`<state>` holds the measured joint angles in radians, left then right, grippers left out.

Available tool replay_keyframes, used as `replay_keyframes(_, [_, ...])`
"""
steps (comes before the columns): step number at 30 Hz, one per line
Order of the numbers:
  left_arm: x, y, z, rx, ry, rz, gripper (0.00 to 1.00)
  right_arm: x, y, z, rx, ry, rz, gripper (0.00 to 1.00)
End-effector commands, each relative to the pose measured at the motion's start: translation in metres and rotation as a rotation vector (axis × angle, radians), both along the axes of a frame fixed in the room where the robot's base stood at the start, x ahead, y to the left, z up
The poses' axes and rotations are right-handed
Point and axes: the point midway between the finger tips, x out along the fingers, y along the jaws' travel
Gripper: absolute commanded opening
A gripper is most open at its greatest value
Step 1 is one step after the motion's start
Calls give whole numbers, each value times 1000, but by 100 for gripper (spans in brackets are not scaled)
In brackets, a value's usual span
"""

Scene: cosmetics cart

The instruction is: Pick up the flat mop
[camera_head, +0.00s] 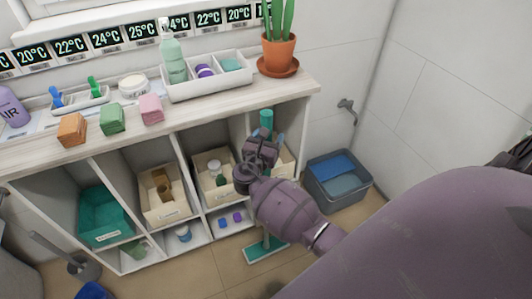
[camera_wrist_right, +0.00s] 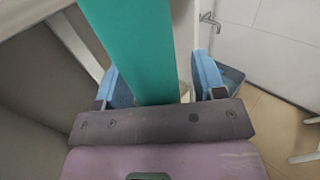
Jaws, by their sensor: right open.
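The flat mop stands upright in front of the shelf unit. Its teal handle top (camera_head: 266,120) shows just beyond my right gripper (camera_head: 268,140), and its flat teal head (camera_head: 265,249) rests on the floor. My right arm hides the middle of the pole. In the right wrist view, the teal handle (camera_wrist_right: 135,45) passes between the two blue fingers of my right gripper (camera_wrist_right: 163,78). The fingers are open, with a visible gap on the right side; contact on the left side is hard to tell. My left gripper is out of view.
The shelf unit (camera_head: 205,127) holds bins, with bottles and soap blocks on top. A potted plant (camera_head: 278,52) stands at its right end. A grey bin with blue contents (camera_head: 338,184) sits on the floor to the right. A wall tap (camera_head: 347,106) is above it.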

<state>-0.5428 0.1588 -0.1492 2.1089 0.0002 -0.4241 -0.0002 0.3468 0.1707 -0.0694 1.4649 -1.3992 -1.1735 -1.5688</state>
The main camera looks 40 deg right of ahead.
Motion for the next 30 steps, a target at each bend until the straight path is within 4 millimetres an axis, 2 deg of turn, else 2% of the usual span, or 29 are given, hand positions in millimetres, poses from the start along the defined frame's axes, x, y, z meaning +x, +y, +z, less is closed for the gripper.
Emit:
replay_keyframes(2, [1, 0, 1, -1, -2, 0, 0, 0, 0, 0, 0, 0, 0, 60])
replay_keyframes(14, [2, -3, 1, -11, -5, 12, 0, 0, 0, 0, 0, 0, 0, 0])
replay_keyframes(23, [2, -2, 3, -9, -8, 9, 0, 0, 0, 4, -2, -3, 0, 0])
replay_keyframes(26, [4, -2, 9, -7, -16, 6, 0, 0, 0, 15, -1, -6, 0, 0])
replay_keyframes(30, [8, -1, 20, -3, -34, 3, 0, 1, 0, 40, -2, -13, 0, 0])
